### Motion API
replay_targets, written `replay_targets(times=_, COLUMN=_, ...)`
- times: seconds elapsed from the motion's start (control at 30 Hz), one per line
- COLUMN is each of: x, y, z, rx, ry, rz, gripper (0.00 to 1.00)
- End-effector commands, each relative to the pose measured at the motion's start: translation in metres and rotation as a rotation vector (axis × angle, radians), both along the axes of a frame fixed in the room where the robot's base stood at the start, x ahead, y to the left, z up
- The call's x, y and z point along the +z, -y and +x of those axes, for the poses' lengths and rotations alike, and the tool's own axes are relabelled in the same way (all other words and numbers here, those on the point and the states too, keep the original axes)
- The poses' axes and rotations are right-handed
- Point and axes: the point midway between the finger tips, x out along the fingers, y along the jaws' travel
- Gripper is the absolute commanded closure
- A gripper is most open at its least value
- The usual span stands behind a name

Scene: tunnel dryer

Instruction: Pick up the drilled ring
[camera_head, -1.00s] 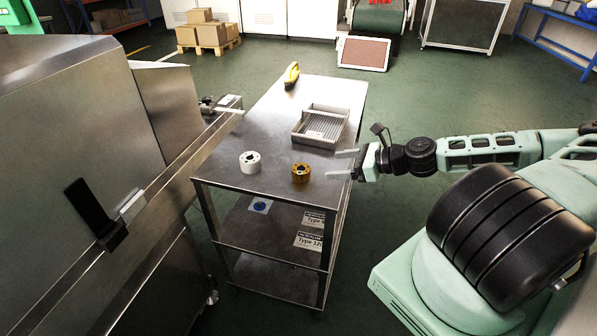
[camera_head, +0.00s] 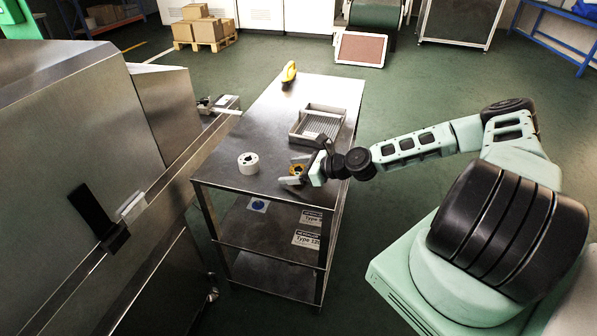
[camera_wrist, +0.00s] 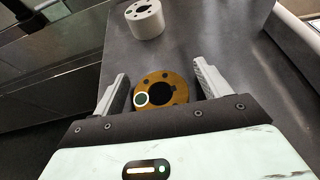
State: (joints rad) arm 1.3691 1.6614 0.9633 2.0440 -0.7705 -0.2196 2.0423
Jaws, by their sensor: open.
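Two rings with small holes stand on the steel cart top. My gripper (camera_wrist: 160,72) is open, with one finger on each side of the brass-coloured ring. Whether either finger touches it, I cannot tell.
A grey tray (camera_head: 332,112) with a ribbed floor lies behind the gripper on the cart top (camera_head: 260,120). A yellow object (camera_head: 289,72) stands at the cart's far end. A steel machine (camera_head: 70,150) with a rail runs along the left.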

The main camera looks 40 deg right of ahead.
Motion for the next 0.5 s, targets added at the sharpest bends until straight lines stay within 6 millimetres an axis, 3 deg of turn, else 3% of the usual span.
replay_targets(times=0.27, x=-0.0018, y=-0.0018, z=0.0028, rx=0.0, ry=0.0, rz=0.0, gripper=0.24)
replay_targets(times=0.5, x=-0.0017, y=-0.0018, z=0.0028, rx=0.0, ry=0.0, rz=0.0, gripper=0.88)
